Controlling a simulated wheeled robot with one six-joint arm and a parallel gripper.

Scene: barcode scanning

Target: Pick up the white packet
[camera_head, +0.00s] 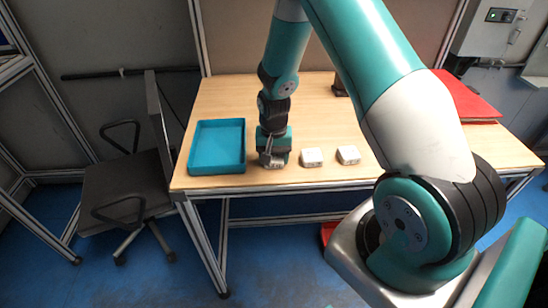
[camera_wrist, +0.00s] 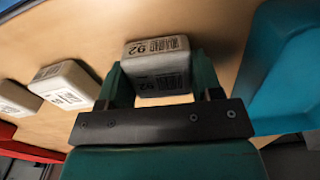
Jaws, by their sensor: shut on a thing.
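A white packet (camera_wrist: 157,66) with a printed barcode label and the number 92 sits between the two fingers of my gripper (camera_wrist: 160,88) in the wrist view. My gripper is shut on it. In the head view my gripper (camera_head: 272,158) points down at the table's near edge, just right of the blue tray, with the held packet (camera_head: 272,161) partly hidden by the fingers. I cannot tell whether the packet still touches the table. Two more white packets stand to the right, a nearer one (camera_head: 312,157) and a farther one (camera_head: 348,155).
An empty blue tray (camera_head: 190,158) lies on the wooden table (camera_head: 225,95) left of my gripper; it also shows in the wrist view (camera_wrist: 285,70). A red object (camera_head: 465,98) lies at the table's right. A black chair (camera_head: 125,190) stands at the left.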

